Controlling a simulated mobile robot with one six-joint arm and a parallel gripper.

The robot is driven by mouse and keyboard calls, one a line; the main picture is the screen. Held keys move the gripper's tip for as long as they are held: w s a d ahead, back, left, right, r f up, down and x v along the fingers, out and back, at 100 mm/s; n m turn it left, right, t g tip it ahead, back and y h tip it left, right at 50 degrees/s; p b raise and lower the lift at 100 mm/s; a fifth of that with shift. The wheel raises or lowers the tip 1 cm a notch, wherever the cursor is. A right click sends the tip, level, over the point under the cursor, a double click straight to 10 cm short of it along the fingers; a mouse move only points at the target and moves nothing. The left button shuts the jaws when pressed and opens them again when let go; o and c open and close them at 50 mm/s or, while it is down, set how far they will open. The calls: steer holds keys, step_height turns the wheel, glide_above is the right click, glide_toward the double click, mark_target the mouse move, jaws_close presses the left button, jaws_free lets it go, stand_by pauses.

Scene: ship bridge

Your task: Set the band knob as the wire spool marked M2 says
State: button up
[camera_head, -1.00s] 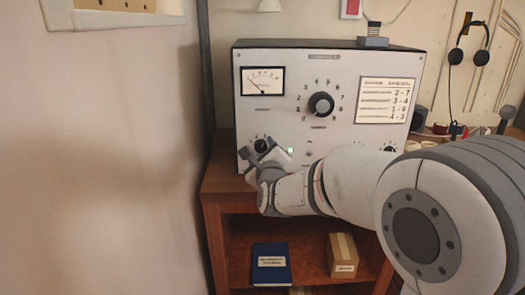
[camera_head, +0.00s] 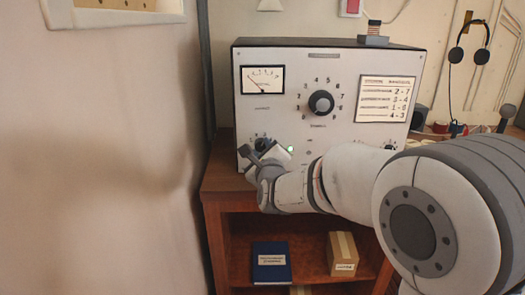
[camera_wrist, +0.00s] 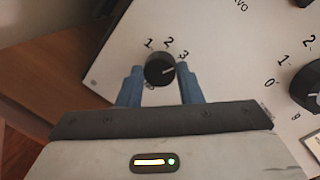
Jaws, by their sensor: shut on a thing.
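The band knob (camera_wrist: 160,69) is a small black knob on a pale panel in the wrist view. The numbers 1, 2 and 3 run in an arc above it, and its white pointer line aims right, near the 3. My gripper (camera_wrist: 160,75) is shut on this knob, with a blue finger on each side. In the head view my gripper (camera_head: 258,158) is at the lower left of the radio panel (camera_head: 290,115) and partly hides the knob. I can read no M2 mark on any wire spool.
A larger dial knob (camera_head: 321,103) and a meter (camera_head: 263,79) are on the panel. A card (camera_head: 386,99) lists number pairs. The shelf below holds a blue book (camera_head: 271,263) and a carton (camera_head: 342,254). Small rolls (camera_head: 440,127) lie at the right.

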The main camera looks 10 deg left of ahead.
steer(key=shift+f+b, duration=0.1)
steer(key=shift+b, duration=0.25)
steer(key=shift+n+b, duration=0.9)
steer(key=shift+n, duration=0.2)
steer(key=shift+n+b, duration=0.55)
steer(key=shift+n, duration=0.25)
steer(key=n, duration=0.4)
steer(key=shift+a+g+h, duration=0.1)
steer(key=shift+g+h, duration=0.2)
steer(key=shift+n, duration=0.3)
steer(key=o, duration=1)
steer(key=shift+c, duration=0.2)
